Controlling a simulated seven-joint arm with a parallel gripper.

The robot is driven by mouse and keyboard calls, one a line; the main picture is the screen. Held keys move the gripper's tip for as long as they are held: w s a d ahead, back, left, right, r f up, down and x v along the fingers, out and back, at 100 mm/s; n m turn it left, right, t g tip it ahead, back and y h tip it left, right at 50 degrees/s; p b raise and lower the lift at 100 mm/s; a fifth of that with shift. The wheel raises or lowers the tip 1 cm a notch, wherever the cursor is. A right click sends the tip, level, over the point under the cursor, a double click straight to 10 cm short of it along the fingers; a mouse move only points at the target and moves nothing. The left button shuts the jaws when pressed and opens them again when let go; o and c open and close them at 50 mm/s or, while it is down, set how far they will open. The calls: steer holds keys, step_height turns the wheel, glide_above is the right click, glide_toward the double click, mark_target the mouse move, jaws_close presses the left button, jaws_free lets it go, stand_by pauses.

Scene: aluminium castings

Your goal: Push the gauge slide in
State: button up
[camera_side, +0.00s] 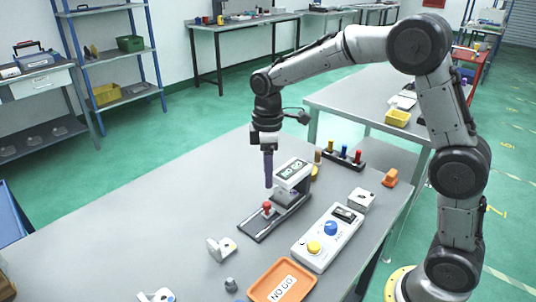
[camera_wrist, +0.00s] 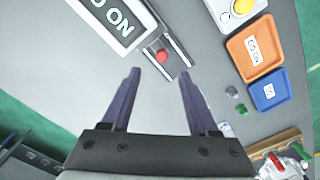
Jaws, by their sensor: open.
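The gauge is a grey and white housing (camera_side: 293,173) standing over the far end of a low dark rail base (camera_side: 262,233). The slide's red knob (camera_side: 267,208) stands on the rails outside the housing. In the wrist view, the knob (camera_wrist: 162,57) lies between the two rails, beside the lettered housing (camera_wrist: 108,22). My gripper (camera_side: 268,184) points down above the rails, between knob and housing in the side picture, and appears apart from both. Its two purple fingers (camera_wrist: 160,76) are spread and empty in the wrist view. The slide's inner end is hidden by the housing.
A white control box (camera_side: 328,238) with blue and yellow knobs stands right of the gauge. An orange tray (camera_side: 262,292) lies in front. Small castings (camera_side: 221,249) lie nearby, and a rack of coloured pins (camera_side: 344,158) stands behind.

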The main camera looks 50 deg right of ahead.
steer(key=shift+r, duration=2.5)
steer(key=shift+r, duration=0.1)
steer(key=s+r+m+t, duration=0.1)
steer(key=s+r+t, duration=0.2)
steer(key=s+r, duration=0.8)
steer(key=s+f+m+t, duration=0.1)
steer(key=s+f+m, duration=0.3)
steer(key=s, duration=0.3)
steer(key=s+d+f+m+t, duration=0.1)
steer(key=s+f+m, duration=0.3)
steer(key=s, duration=0.4)
steer(key=shift+d+f+t, duration=0.15)
steer(key=shift+f+t, duration=0.15)
steer(key=shift+f, duration=0.05)
